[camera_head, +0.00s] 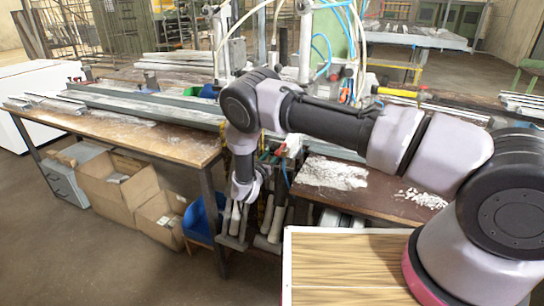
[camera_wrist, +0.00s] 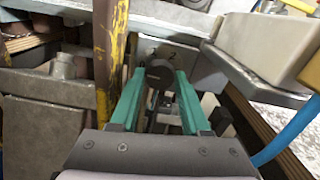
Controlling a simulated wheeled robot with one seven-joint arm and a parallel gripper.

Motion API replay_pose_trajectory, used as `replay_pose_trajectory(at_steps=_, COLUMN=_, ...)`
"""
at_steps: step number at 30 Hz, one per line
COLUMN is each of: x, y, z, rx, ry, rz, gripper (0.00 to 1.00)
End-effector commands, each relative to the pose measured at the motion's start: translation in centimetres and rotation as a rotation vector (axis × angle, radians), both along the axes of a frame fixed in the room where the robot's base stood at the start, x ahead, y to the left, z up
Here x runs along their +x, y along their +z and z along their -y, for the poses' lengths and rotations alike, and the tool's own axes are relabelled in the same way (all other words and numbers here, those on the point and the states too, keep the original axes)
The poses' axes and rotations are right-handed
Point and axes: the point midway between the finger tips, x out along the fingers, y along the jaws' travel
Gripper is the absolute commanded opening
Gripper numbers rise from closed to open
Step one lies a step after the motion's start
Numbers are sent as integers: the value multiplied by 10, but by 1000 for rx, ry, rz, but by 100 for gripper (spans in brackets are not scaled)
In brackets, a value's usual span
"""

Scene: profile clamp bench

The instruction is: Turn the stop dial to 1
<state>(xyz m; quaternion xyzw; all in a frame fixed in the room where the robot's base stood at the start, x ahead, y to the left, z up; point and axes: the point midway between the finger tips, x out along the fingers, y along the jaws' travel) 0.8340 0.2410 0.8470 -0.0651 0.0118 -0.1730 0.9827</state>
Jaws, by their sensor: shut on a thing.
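The stop dial (camera_wrist: 160,70) is a dark round knob on a grey metal plate in the wrist view. My gripper (camera_wrist: 160,78) has its teal fingers on either side of the dial and is shut on it. The fingers cover the dial's sides. In the head view my wrist (camera_head: 246,190) hangs down at the front of the clamp bench, and the dial is hidden there.
A yellow worn post (camera_wrist: 103,50) stands close left of my fingers. A pale grey block (camera_wrist: 268,45) and a blue hose (camera_wrist: 290,135) are at the right. In the head view, the wooden bench (camera_head: 165,140) has cardboard boxes (camera_head: 118,190) below it.

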Motion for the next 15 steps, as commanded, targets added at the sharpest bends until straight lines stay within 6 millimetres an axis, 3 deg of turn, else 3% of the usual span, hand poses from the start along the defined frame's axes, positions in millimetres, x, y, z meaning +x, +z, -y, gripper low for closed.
replay_pose_trajectory(at_steps=15, x=-1, y=0, z=-1, rx=397, ry=2, rz=145, gripper=0)
